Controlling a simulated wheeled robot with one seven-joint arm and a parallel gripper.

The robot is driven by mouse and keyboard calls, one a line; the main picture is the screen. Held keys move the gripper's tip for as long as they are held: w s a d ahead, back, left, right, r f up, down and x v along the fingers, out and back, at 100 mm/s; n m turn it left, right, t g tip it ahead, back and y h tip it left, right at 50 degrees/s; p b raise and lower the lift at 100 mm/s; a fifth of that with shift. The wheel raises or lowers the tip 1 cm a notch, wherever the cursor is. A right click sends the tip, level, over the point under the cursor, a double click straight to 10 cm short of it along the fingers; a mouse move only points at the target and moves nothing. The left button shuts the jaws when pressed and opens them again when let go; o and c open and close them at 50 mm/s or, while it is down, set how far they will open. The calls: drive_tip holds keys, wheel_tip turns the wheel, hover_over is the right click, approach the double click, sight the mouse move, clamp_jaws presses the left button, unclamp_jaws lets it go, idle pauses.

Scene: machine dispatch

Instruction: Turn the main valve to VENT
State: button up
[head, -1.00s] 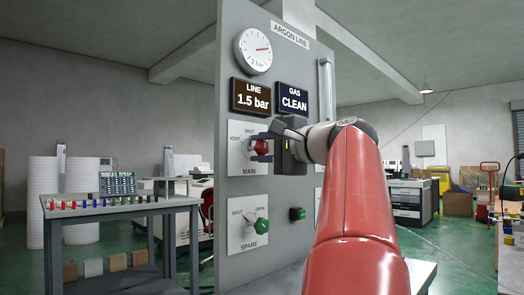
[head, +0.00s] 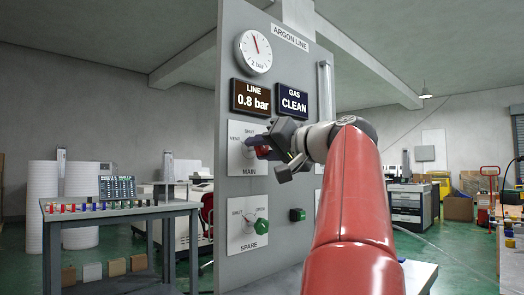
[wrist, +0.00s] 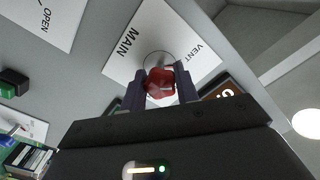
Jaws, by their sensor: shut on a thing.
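The red main valve knob (head: 264,152) is on the white MAIN plate (head: 240,165) of the grey panel. In the wrist view the knob (wrist: 159,86) sits between the two dark fingers of my gripper (wrist: 160,78), which is shut on it. My gripper (head: 262,143) is tilted in the head view and hides part of the knob and plate. VENT is at the plate's left, SHUT at its top. I cannot tell exactly where the knob points. The line display (head: 251,97) reads 0.8 bar and the gas display (head: 293,99) reads CLEAN.
The green SPARE knob (head: 262,227) is below on its own plate, and a small green button (head: 297,214) is to its right. The pressure gauge (head: 254,52) is above. A table (head: 120,208) with small coloured items stands left of the panel.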

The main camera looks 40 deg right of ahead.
drive_tip(key=shift+f+n, duration=0.1)
drive_tip(key=shift+n, duration=1.5)
drive_tip(key=o, duration=1)
drive_tip(key=shift+c, duration=0.2)
drive_tip(key=s, duration=0.7)
drive_tip(key=shift+s+d+b, duration=0.3)
drive_tip(key=shift+s+d, duration=0.05)
drive_tip(key=shift+s, duration=0.05)
